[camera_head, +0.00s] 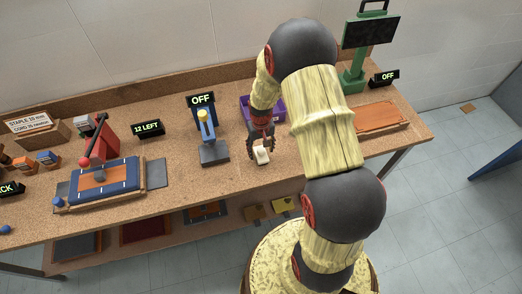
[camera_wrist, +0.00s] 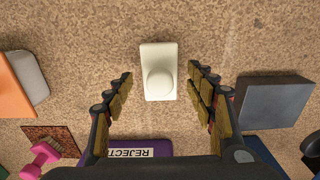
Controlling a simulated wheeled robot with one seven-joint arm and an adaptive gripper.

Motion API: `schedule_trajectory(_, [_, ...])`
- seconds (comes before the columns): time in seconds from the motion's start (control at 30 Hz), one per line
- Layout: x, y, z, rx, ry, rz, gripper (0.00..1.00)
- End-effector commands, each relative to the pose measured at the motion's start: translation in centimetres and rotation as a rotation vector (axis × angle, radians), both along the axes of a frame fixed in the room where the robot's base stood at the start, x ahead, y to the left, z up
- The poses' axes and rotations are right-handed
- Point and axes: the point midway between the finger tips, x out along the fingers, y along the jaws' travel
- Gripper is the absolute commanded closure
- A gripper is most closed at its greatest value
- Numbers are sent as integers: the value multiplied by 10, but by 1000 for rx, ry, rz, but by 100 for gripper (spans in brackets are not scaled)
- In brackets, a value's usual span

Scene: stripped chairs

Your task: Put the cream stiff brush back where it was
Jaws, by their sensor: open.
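The cream stiff brush (camera_head: 261,155), a pale rectangular block with a round knob on top, rests on the cork-coloured bench top near its front edge. In the wrist view the brush (camera_wrist: 158,60) lies knob up between and slightly beyond my fingertips. My gripper (camera_head: 261,142) is open above it, with bare bench visible between each finger and the brush. Nothing is held.
A purple bin (camera_head: 245,106) stands behind my gripper; its REJECT label (camera_wrist: 130,153) shows in the wrist view. A blue and grey stand (camera_head: 212,150) is to the left. An orange-topped tray (camera_head: 375,118) lies right. Bench around the brush is clear.

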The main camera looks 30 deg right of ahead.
Motion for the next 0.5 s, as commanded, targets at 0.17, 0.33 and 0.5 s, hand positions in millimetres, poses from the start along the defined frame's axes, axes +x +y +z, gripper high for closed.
schedule_trajectory(0.17, [2,-1,36,-2,-7,0,44])
schedule_trajectory(0.33, [1,0,71,-1,-5,0,44])
schedule_trajectory(0.5, [0,0,98,-1,-3,0,44])
